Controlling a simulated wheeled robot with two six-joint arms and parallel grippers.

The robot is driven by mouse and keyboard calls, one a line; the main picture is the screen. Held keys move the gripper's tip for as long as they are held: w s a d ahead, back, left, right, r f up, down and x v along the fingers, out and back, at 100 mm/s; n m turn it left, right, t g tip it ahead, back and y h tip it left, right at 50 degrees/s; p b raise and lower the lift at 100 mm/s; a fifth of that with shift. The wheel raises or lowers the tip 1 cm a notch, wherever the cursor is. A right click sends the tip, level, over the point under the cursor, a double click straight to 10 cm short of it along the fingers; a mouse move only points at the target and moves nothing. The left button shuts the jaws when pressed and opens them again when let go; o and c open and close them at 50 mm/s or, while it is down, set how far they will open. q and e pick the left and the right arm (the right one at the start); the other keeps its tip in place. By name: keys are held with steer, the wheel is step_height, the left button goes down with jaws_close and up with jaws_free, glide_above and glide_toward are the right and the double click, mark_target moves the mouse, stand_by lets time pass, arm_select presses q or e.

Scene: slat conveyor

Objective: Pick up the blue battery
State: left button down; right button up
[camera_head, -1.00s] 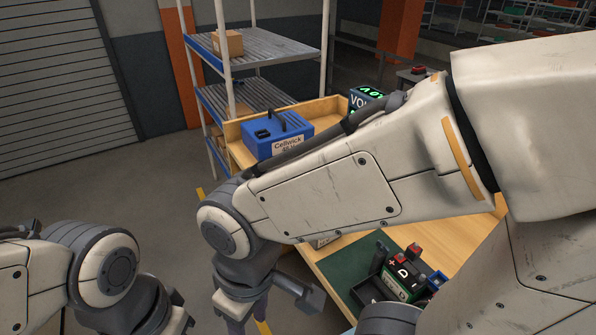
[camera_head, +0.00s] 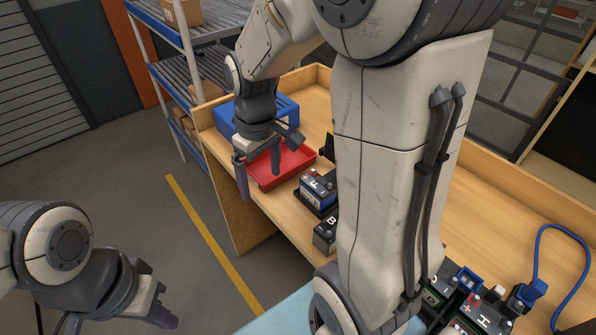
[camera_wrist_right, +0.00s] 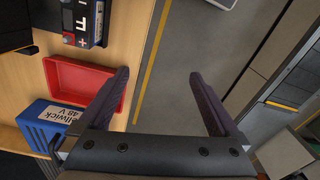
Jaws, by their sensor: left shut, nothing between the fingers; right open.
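My right gripper (camera_head: 258,168) is open and empty, fingers pointing down, in front of the red tray. In the right wrist view (camera_wrist_right: 159,76) its fingers are spread with floor between them, the battery beyond and to their left. My left gripper (camera_head: 160,314) is shut and empty, low at the left over the floor.
A red tray (camera_head: 262,181) and a blue Cellwick box (camera_wrist_right: 52,122) share the bench (camera_head: 470,205). A battery marked B (camera_head: 325,232) stands nearer; several others are at lower right with a blue cable (camera_head: 587,262). Shelving (camera_head: 150,45) stands behind. Floor left is clear.

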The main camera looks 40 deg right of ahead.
steer(key=m, duration=0.2)
glide_toward(317, 182)
steer(key=shift+w+a+f, duration=0.1)
steer(key=shift+w+a, duration=0.15)
steer(key=shift+w, duration=0.2)
steer(key=f, duration=0.2)
steer(key=d+f, duration=0.1)
steer(key=f, duration=0.2)
steer(key=shift+s+p, duration=0.2)
steer(key=shift+p, duration=0.2)
steer(key=f, duration=0.1)
steer(key=f+p, duration=0.1)
steer(key=f, duration=0.2)
steer(key=shift+s+a+f, duration=0.3)
steer(key=shift+s+a, duration=0.05)
steer(key=shift+f+p, duration=0.3)
steer(key=shift+f, duration=0.2)
steer(key=shift+w, duration=0.1)
jaws_close()
